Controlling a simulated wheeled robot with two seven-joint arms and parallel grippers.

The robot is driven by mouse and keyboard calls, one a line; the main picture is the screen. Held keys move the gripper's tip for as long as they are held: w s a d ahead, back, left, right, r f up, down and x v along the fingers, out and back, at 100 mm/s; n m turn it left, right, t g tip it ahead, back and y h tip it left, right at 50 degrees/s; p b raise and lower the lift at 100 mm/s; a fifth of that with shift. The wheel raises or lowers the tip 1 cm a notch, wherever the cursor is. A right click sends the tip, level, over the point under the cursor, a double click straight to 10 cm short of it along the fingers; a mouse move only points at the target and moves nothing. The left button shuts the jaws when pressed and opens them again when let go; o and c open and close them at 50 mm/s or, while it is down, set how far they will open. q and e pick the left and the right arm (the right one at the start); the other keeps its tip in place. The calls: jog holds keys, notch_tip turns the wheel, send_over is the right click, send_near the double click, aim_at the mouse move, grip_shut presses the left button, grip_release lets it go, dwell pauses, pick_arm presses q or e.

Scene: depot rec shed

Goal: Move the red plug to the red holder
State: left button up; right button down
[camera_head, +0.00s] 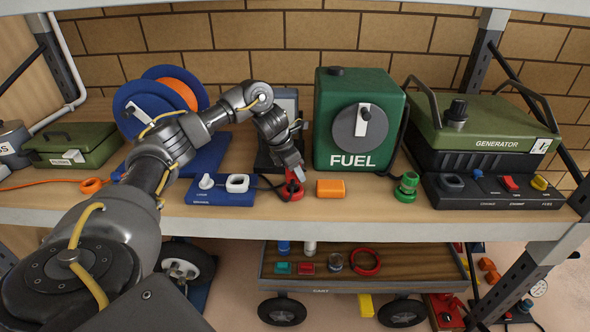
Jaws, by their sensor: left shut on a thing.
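The red plug (291,191) is at the front of the wooden shelf, left of the orange block. My left gripper (292,176) reaches down over it from above and is shut on it; the fingertips partly hide the plug. A dark cord runs from the plug's left side. I cannot tell surely which thing is the red holder; a red piece (443,312) stands low at the right, beside the cart, partly cut off by the frame. My right gripper is not in view.
The orange block (331,188), the green fuel can (335,150) and a green plug (406,187) stand right of the gripper. A blue panel (220,198) is left of it, the generator (485,135) far right. A cart (380,285) stands below the shelf edge.

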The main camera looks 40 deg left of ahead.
pick_arm(q)
jog(key=shift+f+b, duration=0.85)
jog(key=shift+f, duration=0.5)
dwell(0.5)
jog(key=o, duration=1.1)
jog(key=shift+c, duration=0.2)
jog(key=p+v, duration=0.1)
jog(key=v, duration=0.9)
jog(key=shift+s+r+p, duration=0.2)
jog(key=shift+r+p, duration=0.15)
jog(key=shift+r, duration=0.05)
jog(key=shift+a, duration=0.1)
